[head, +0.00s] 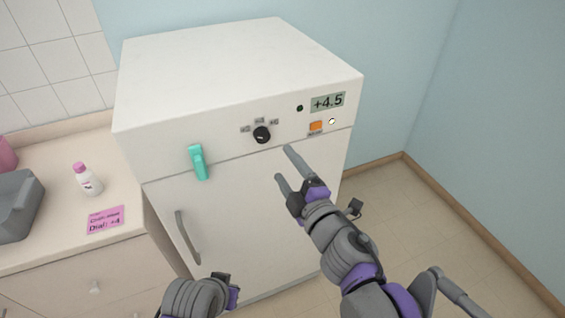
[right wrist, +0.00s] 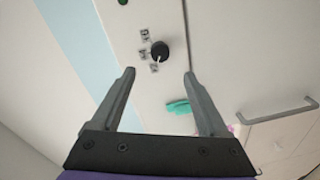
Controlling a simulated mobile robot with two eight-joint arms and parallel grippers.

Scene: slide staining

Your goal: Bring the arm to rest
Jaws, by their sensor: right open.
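My right gripper (head: 288,170) is open and empty in front of the white fridge (head: 240,65), just below its control panel. In the right wrist view the two fingers (right wrist: 160,95) stand wide apart with nothing between them. The black dial knob (head: 262,134) lies beyond the fingertips, and it also shows in the right wrist view (right wrist: 160,51). A gap separates the gripper from the fridge front as far as I can tell. My left arm shows at the bottom of the head view; its fingers are not visible.
The fridge has a teal latch (head: 199,162), a grey door handle (head: 187,237), a display (head: 327,102) reading +4.5 and an orange button (head: 316,126). On the counter at left are a white bottle (head: 88,180), a pink note (head: 105,220) and a grey object (head: 18,205). The floor at right is clear.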

